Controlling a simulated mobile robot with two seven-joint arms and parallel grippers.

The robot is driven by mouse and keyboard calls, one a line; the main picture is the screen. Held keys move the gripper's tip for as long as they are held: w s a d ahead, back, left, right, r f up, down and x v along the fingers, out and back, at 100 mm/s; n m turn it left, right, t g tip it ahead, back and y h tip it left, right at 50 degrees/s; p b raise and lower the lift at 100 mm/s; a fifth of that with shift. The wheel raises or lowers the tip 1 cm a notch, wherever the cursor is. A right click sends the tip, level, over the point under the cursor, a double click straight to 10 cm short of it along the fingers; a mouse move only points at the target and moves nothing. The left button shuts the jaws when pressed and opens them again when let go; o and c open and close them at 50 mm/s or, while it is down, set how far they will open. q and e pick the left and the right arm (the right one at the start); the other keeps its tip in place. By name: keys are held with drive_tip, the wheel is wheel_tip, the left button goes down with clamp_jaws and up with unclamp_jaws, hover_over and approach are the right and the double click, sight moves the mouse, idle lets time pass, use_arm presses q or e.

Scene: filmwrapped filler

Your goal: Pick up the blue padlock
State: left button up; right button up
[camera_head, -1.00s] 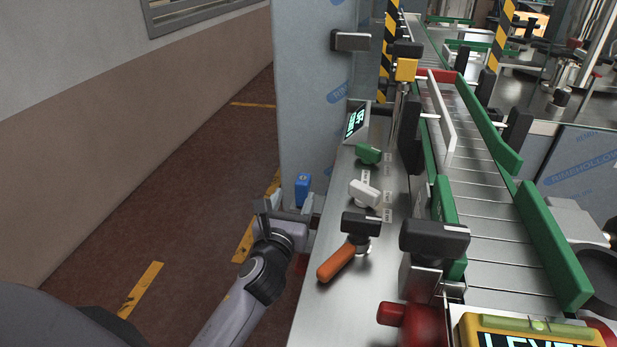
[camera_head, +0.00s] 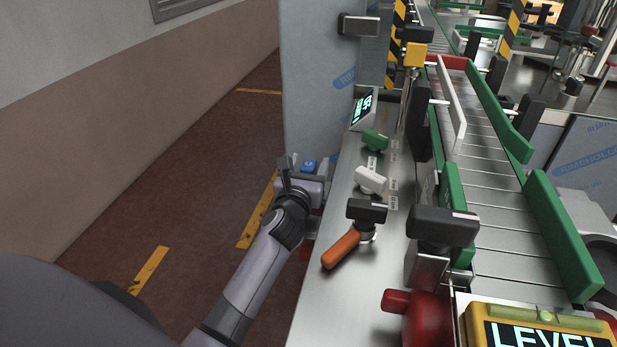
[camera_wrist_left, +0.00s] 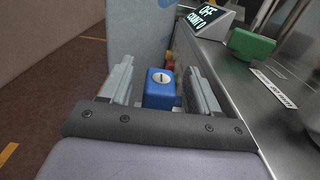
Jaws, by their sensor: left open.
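The blue padlock (camera_head: 309,165) is at the left side of the steel counter, mostly hidden behind my left gripper in the head view. In the left wrist view the blue padlock (camera_wrist_left: 160,88) shows its top with a pale round keyhole disc. My left gripper (camera_head: 303,168) is open. In the left wrist view its two fingers (camera_wrist_left: 160,84) stand on either side of the padlock, with a visible gap on each side. What the padlock hangs on is mostly hidden; small red and yellow parts show behind it. My right gripper is not in view.
The steel counter (camera_head: 325,285) carries a green knob (camera_head: 375,139), a white knob (camera_head: 370,180) and an orange-handled lever (camera_head: 342,250). A grey panel (camera_head: 315,100) stands behind the padlock. A conveyor (camera_head: 500,215) runs along the right. The floor at left is clear.

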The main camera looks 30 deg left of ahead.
use_arm(q)
drive_tip(key=c, duration=1.1)
drive_tip(key=shift+r, duration=0.15)
drive_tip(key=shift+c, duration=0.2)
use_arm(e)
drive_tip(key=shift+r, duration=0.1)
